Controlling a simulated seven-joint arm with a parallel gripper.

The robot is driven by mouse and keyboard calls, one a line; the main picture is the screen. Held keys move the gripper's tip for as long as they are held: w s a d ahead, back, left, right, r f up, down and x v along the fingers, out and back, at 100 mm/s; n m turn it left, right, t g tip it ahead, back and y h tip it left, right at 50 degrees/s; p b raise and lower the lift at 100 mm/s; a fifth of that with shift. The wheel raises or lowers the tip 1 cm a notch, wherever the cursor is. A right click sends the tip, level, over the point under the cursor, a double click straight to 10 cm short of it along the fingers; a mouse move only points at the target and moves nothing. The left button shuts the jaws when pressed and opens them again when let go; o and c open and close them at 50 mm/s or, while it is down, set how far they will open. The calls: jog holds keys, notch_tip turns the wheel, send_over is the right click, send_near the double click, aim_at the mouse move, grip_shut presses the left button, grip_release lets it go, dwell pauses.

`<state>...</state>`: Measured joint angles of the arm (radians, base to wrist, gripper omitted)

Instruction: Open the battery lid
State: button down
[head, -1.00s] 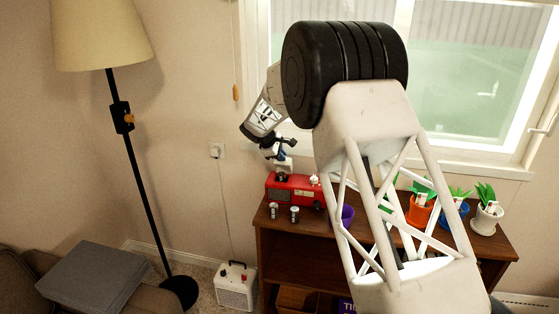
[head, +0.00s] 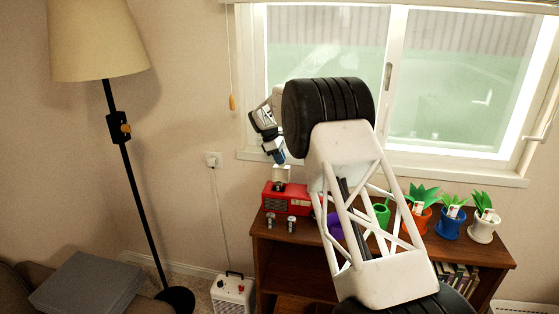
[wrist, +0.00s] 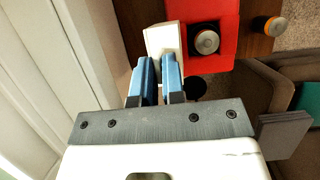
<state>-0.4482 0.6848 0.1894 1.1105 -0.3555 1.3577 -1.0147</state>
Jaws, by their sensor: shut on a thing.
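The red battery box (head: 301,202) stands on the left end of the wooden cabinet top; it also shows in the wrist view (wrist: 222,62). A dark opening in its top holds a round silver-and-black piece (wrist: 206,41), seemingly a battery. The pale lid (head: 281,174) stands raised at the box's rear edge; in the wrist view it is a cream plate (wrist: 163,38). My gripper (head: 279,158) is above the box, its blue fingers (wrist: 158,60) shut on the lid. Whether the lid is hinged to the box is not visible. Two small batteries (head: 270,219) (head: 291,224) stand in front of the box.
A purple pot (head: 335,226), a green can (head: 381,214) and plants in orange (head: 418,221), blue (head: 452,223) and white (head: 483,228) pots stand to the right. The window and sill (head: 450,168) are close behind. A floor lamp (head: 131,170) is left.

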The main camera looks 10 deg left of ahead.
jog(key=shift+w+d+f, duration=0.1)
jog(key=shift+w+f, duration=0.05)
jog(key=shift+w, duration=0.2)
jog(key=c, duration=1.5)
grip_release()
jog(key=shift+v, duration=3.95)
